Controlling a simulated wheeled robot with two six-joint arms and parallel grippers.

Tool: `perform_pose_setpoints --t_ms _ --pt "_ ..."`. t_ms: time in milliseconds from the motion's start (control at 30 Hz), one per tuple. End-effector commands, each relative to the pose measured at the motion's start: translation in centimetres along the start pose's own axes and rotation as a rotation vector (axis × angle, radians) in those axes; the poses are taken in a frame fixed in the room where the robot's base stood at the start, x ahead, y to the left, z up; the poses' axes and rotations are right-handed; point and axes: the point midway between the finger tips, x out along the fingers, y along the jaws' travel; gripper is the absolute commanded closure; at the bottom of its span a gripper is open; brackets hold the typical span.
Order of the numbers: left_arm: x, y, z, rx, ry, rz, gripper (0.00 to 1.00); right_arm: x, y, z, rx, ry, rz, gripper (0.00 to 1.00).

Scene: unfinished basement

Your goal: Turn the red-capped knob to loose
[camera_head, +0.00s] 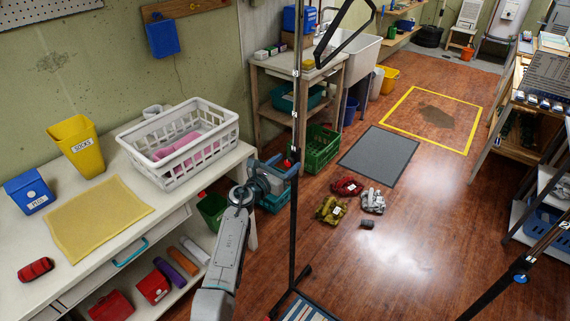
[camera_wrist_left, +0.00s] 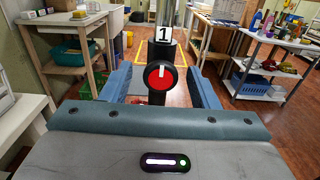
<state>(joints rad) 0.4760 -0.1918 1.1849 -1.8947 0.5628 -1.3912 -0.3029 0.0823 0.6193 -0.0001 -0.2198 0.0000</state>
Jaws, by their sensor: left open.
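The red-capped knob (camera_wrist_left: 161,77) has a black rim and a white line pointing roughly upward. It sits on a black upright post (camera_wrist_left: 165,20) under a white label with a "1" (camera_wrist_left: 163,39). My left gripper (camera_wrist_left: 158,88) is open, with one blue-grey finger on each side of the knob and visible gaps between. In the head view my left gripper (camera_head: 280,172) is at the tall thin post (camera_head: 294,215), and only a small bit of red shows there. Whether the fingers reach the knob's depth I cannot tell. My right gripper is not in view.
A white bench (camera_head: 105,225) with a white basket (camera_head: 180,140) stands to the left. Another dark pole (camera_head: 500,285) slants at the lower right. The floor between is mostly free.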

Motion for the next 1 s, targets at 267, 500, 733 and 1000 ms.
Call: perform_pose_setpoints --t_ms 267,500,733,1000 --pt "0.1 0.0 0.0 -0.001 0.0 0.0 0.45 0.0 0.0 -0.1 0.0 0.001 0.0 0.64" --pt "0.1 0.0 0.0 -0.001 0.0 0.0 0.88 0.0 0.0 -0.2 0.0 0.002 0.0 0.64" --pt "0.1 0.0 0.0 -0.016 0.001 0.0 0.89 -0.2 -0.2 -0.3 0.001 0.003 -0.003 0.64" --pt "0.1 0.0 0.1 -0.133 0.002 -0.001 0.89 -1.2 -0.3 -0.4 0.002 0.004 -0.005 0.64"
